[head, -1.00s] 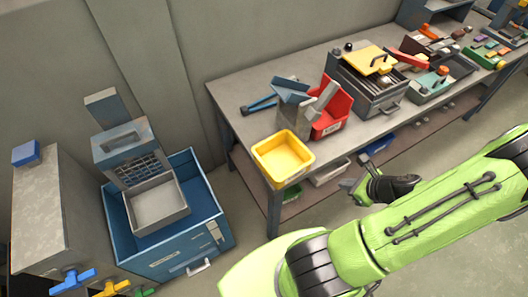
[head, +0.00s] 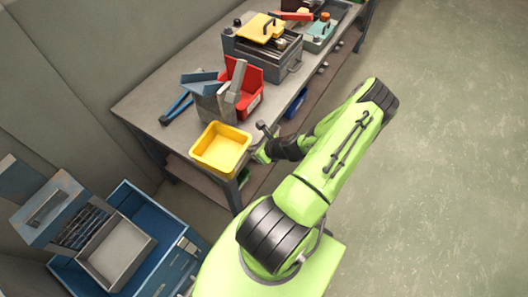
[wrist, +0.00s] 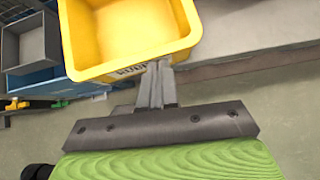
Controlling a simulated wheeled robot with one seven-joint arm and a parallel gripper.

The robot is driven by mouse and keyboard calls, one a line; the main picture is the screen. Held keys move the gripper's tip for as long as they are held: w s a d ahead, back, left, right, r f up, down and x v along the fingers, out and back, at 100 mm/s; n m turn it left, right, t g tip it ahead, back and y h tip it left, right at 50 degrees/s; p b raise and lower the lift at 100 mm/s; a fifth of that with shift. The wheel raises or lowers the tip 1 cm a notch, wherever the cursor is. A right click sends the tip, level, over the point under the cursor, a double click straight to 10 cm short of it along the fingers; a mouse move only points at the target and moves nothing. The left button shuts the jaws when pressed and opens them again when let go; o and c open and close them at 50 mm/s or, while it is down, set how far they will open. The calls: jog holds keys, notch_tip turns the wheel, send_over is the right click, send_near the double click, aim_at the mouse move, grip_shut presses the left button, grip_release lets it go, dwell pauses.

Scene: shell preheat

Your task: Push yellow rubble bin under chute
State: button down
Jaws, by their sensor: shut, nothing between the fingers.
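The yellow rubble bin (head: 221,149) stands at the near corner of the workbench, empty, with its front side at the bench edge. In the wrist view the yellow bin (wrist: 128,38) fills the upper left, with dark lettering on its near wall. My gripper (head: 262,142) is shut and empty, right beside the bin's right side. In the wrist view its closed fingers (wrist: 157,82) reach up to the bin's lettered wall; I cannot tell whether they touch it. A grey and blue chute-like piece (head: 210,92) stands just behind the bin, beside a red bin (head: 243,84).
The workbench (head: 150,95) also bears a blue tool (head: 176,108) and a grey box with a yellow lid (head: 262,42). A blue cabinet with a grey tray (head: 117,252) stands lower left. Open floor (head: 440,150) lies to the right.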

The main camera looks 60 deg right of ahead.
jog(key=shift+w+a, duration=0.1)
jog(key=shift+w, duration=0.45)
jog(key=w+p, duration=0.1)
jog(key=w, duration=1.1)
jog(key=shift+w+p, duration=0.25)
jog(key=shift+p, duration=0.15)
